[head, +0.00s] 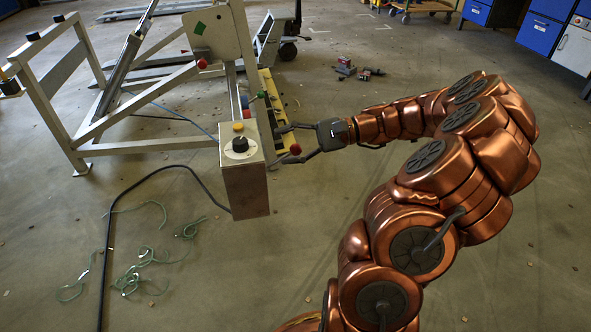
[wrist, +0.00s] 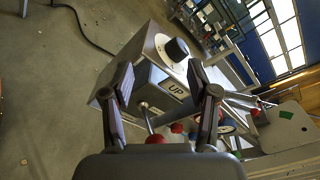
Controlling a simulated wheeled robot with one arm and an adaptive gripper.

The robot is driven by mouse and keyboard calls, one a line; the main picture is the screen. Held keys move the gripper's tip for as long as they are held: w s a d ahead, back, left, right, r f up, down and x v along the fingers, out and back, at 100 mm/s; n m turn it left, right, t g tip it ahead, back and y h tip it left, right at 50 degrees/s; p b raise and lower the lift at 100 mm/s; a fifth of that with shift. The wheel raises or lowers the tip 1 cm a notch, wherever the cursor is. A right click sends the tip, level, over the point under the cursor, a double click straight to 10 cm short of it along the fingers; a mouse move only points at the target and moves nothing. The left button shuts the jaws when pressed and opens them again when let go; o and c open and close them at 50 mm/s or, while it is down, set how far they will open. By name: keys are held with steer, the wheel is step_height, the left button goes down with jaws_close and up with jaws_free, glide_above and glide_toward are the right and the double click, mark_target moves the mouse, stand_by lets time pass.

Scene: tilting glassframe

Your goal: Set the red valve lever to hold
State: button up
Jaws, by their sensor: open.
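The red valve lever, a thin rod with a red ball knob (head: 295,149), sticks out from the side of the grey control box (head: 246,190). In the wrist view its red ball (wrist: 155,139) hangs between the finger bases, its rod running to the box face beside an "UP" label (wrist: 177,89). My gripper (head: 279,146) is open, its fingers spread on either side of the lever. I cannot tell if either finger touches it. The wrist view shows my gripper (wrist: 165,82) pointing at the box (wrist: 137,65). No hold mark is readable.
The box top carries a black dial (head: 240,145) and a yellow button (head: 238,127). A green-knobbed lever (head: 262,95) and the white tilting frame (head: 85,130) are behind. A black cable (head: 125,190) and green cord (head: 130,280) lie on the floor.

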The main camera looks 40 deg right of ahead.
mark_target(296, 149)
steer(key=d+f+m+t+h+b, duration=0.1)
steer(key=d+f+m+t+b, duration=0.5)
steer(key=d, duration=0.5)
steer(key=shift+w+a+f+n+g, duration=0.25)
steer(key=shift+w+a+n, duration=0.1)
steer(key=shift+w+a, duration=0.5)
steer(key=shift+w+a+f+n+g, duration=0.1)
steer(key=shift+w+a+n+g, duration=0.15)
steer(key=shift+w+a, duration=0.65)
steer(key=shift+w+a+f+n+g, duration=0.2)
steer(key=shift+w+a+n, duration=0.3)
steer(key=shift+a, duration=0.6)
steer(key=shift+w+r, duration=0.1)
steer(key=shift+r, duration=0.05)
jaws_close()
steer(key=shift+d, duration=0.1)
